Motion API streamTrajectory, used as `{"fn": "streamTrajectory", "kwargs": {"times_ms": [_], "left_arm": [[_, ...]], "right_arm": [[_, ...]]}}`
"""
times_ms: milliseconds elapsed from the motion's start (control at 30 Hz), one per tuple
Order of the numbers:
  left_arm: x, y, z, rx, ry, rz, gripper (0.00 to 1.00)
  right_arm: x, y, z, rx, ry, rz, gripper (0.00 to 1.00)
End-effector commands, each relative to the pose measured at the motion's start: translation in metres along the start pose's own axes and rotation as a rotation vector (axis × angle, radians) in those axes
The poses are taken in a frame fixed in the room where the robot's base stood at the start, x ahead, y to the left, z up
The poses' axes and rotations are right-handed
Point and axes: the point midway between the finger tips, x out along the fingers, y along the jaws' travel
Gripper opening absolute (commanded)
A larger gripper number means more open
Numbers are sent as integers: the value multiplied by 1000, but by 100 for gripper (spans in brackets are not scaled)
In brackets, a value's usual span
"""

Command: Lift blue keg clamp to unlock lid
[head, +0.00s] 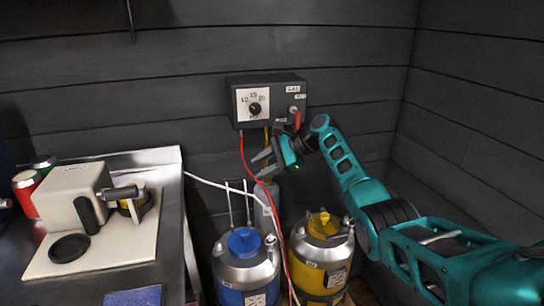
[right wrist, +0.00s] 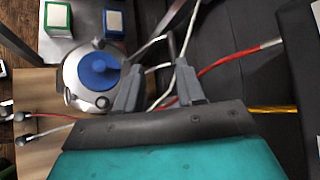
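The blue keg (head: 230,296) stands on the floor at the bottom centre of the head view, with a silver top and a round blue lid (head: 245,243). Two thin metal bars (head: 231,205) rise behind the lid; I cannot tell whether they belong to its clamp. In the right wrist view the blue lid (right wrist: 98,70) and silver keg top lie left of the fingers. My right gripper (head: 259,163) is open and empty, above and slightly right of the blue keg, near the wall. It also shows in the right wrist view (right wrist: 160,78), with a gap between its fingers. My left gripper is not in view.
A yellow keg (head: 310,275) stands right of the blue one. A control box (head: 268,100) with a knob hangs on the wall above, with red, yellow and white hoses running down. A metal counter (head: 172,230) with a white machine (head: 70,192) stands at left.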

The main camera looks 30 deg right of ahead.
Motion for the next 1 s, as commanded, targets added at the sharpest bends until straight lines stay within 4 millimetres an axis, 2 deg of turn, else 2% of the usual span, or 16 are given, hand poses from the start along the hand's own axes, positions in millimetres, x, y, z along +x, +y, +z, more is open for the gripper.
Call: {"fn": "streamTrajectory", "kwargs": {"times_ms": [100, 300, 1000], "left_arm": [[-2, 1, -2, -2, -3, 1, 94], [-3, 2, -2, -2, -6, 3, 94], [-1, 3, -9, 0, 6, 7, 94]], "right_arm": [[-18, 0, 0, -1, 1, 1, 38], [-29, 1, 0, 0, 0, 4, 38], [-30, 1, 0, 0, 0, 3, 38]]}}
